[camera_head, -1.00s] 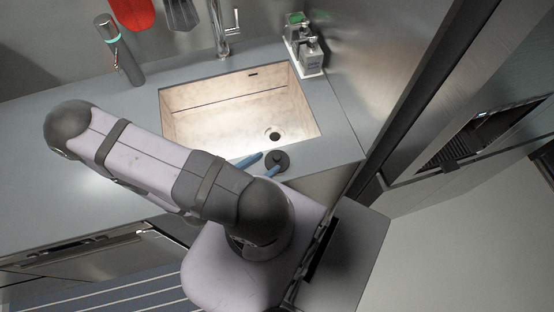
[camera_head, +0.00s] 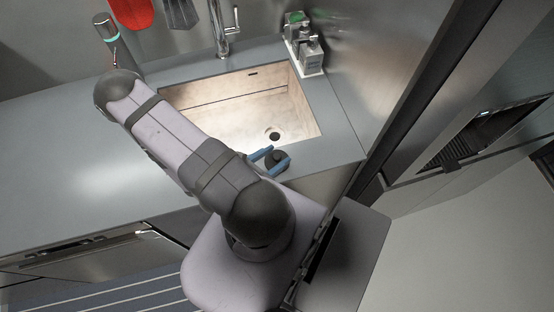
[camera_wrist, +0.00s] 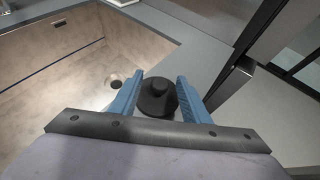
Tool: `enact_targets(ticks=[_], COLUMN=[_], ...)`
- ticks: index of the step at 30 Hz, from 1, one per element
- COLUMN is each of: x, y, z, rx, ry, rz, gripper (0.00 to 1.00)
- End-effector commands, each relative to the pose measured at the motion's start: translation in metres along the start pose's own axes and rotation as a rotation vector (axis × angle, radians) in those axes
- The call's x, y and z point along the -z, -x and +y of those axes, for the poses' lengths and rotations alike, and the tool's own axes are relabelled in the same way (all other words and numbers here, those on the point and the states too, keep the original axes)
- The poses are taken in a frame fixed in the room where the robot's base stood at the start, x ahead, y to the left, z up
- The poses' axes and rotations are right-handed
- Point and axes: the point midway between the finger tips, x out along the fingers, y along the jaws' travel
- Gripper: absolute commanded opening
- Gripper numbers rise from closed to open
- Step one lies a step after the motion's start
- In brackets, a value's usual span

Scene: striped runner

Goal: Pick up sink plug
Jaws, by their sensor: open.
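The sink plug (camera_head: 279,160) is a round black disc with a raised knob. It sits on the grey counter at the near right corner of the sink. In the wrist view the plug (camera_wrist: 157,98) lies between the two blue fingers of my gripper (camera_wrist: 156,90). My gripper (camera_head: 268,162) is open, with one finger on either side of the plug. I cannot tell whether either finger touches it. In the head view my arm hides part of the gripper.
The sink basin (camera_head: 235,108) with its dark drain (camera_head: 273,135) lies just beyond the plug. A faucet (camera_head: 226,35) and a soap caddy (camera_head: 304,45) stand behind it. A dark bottle (camera_head: 112,40) stands at the back left. The counter's left part is clear.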

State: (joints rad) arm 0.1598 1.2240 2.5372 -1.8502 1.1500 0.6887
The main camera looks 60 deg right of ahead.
Motion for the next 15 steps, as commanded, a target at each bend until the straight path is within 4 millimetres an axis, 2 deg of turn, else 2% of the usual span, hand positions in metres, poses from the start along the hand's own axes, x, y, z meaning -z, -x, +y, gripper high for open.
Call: enact_targets(ticks=[6,15], x=[-0.0007,-0.0001], y=[-0.0107,-0.0120], z=[-0.0011,-0.0002], rx=[0.002,-0.001], ry=[0.000,0.000], rz=[0.001,0.001], gripper=[0.43,0.43])
